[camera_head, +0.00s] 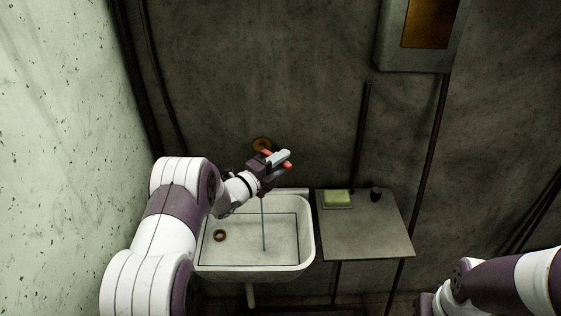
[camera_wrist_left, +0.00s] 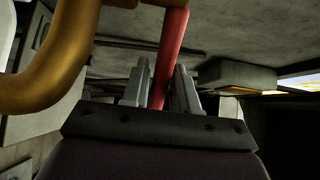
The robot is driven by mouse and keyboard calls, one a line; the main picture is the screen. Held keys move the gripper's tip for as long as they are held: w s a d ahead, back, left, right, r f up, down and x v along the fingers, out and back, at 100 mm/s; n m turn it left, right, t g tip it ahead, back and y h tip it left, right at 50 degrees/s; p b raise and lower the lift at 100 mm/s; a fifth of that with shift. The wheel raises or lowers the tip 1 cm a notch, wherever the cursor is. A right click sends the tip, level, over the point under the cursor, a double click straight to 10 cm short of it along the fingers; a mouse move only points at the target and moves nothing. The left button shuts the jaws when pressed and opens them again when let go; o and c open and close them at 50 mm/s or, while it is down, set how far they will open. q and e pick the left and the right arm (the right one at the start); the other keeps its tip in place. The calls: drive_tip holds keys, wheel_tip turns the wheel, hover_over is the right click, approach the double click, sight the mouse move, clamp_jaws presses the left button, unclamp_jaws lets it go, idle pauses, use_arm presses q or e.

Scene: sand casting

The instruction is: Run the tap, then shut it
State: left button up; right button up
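My left gripper (camera_head: 280,158) is at the wall above the sink, at the tap's red handle (camera_head: 288,166). In the left wrist view, the handle (camera_wrist_left: 172,50) passes between the two close-set grey fingers, and the gripper (camera_wrist_left: 160,88) looks shut on it. The brass tap pipe (camera_wrist_left: 62,65) curves beside the fingers at the left. In the head view, the gripper hides most of the tap. A thin stream of water (camera_head: 263,225) falls below the gripper into the white sink (camera_head: 307,235). My right gripper is out of view.
A grey side table (camera_head: 375,235) stands right of the sink, with a green sponge or soap block (camera_head: 337,197) and a small dark cup (camera_head: 376,194) on it. A metal box (camera_head: 415,55) hangs on the wall at the upper right. A pale wall rises at the left.

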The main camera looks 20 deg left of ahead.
use_arm(q)
clamp_jaws()
drive_tip(key=shift+w+d+f+y+b, duration=0.1)
drive_tip(key=shift+f+y+b, duration=0.05)
drive_tip(key=shift+y+b, duration=0.2)
drive_tip(key=w+n+y+b, duration=0.2)
drive_tip(key=n+y, duration=0.1)
drive_tip(key=y, duration=0.1)
drive_tip(key=w+n+t+y+b, duration=0.1)
drive_tip(key=n+y+b, duration=0.2)
drive_tip(key=y, duration=0.1)
drive_tip(key=w+n+y+b, duration=0.2)
drive_tip(key=n+y+b, duration=0.1)
drive_tip(key=y, duration=0.2)
drive_tip(key=shift+w+d+t, duration=0.25)
drive_tip(key=shift+w+t, duration=0.05)
drive_tip(key=shift+w, duration=0.05)
drive_tip(key=shift+o, duration=2.1)
unclamp_jaws()
drive_tip(key=shift+a, duration=0.1)
